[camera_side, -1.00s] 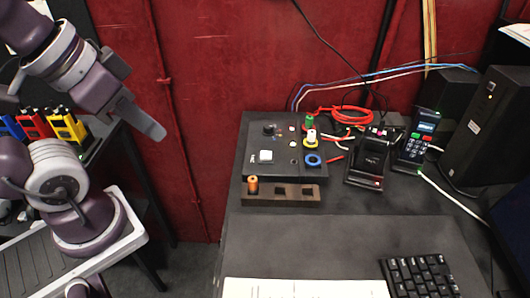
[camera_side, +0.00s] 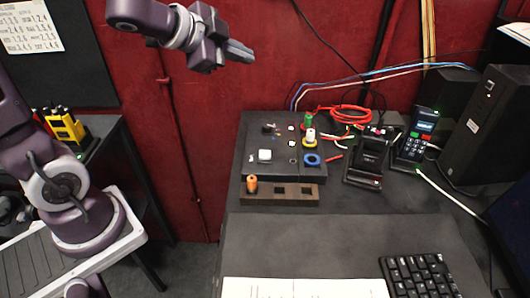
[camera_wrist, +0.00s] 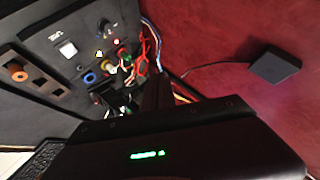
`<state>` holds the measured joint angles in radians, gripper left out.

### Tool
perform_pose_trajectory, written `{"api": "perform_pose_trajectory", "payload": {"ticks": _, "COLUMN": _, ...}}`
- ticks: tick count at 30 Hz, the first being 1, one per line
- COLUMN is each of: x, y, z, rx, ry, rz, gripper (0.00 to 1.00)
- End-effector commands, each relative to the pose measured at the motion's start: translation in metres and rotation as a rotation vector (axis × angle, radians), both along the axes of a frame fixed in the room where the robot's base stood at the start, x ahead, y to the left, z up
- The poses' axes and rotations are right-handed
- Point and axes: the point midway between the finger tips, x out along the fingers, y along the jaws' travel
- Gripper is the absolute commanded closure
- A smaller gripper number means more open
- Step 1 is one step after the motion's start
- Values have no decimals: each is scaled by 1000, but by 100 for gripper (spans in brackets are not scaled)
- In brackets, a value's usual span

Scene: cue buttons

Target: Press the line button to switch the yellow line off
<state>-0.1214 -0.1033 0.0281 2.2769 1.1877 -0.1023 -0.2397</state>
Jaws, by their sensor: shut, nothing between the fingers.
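My gripper (camera_side: 242,52) is shut and empty, high in the air above and behind the panel's left side, well apart from the button. In the wrist view the dark fingers (camera_wrist: 157,92) point toward the red wall, with the panel to their left.
Green, white and blue-ringed plugs (camera_side: 312,159) and red cables (camera_side: 345,114) crowd the panel's right side. An orange peg (camera_side: 252,184) stands in a brown tray (camera_side: 275,195) in front. A card terminal (camera_side: 415,140) stands further right. The air above the panel is free.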

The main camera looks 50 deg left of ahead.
Motion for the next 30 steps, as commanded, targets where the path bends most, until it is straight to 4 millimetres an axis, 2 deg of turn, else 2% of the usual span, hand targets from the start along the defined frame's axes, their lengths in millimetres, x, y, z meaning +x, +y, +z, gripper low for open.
{"api": "perform_pose_trajectory", "payload": {"ticks": 1, "x": 12, "y": -10, "z": -18, "rx": 20, "ry": 28, "rz": -119, "gripper": 100}}
{"api": "perform_pose_trajectory", "payload": {"ticks": 3, "x": 18, "y": -28, "z": -41, "rx": 29, "ry": 72, "rz": -296, "gripper": 100}}
{"api": "perform_pose_trajectory", "payload": {"ticks": 6, "x": 11, "y": -45, "z": -69, "rx": 18, "ry": 143, "rz": -484, "gripper": 100}}
{"api": "perform_pose_trajectory", "payload": {"ticks": 9, "x": 2, "y": -54, "z": -87, "rx": 3, "ry": 196, "rz": -597, "gripper": 100}}
{"api": "perform_pose_trajectory", "payload": {"ticks": 13, "x": -5, "y": -58, "z": -95, "rx": -7, "ry": 227, "rz": -657, "gripper": 100}}
{"api": "perform_pose_trajectory", "payload": {"ticks": 23, "x": -6, "y": -58, "z": -97, "rx": -8, "ry": 228, "rz": -659, "gripper": 100}}
{"api": "perform_pose_trajectory", "payload": {"ticks": 26, "x": -6, "y": -58, "z": -105, "rx": -11, "ry": 230, "rz": -659, "gripper": 100}}
{"api": "perform_pose_trajectory", "payload": {"ticks": 30, "x": -6, "y": -58, "z": -124, "rx": -11, "ry": 233, "rz": -657, "gripper": 100}}
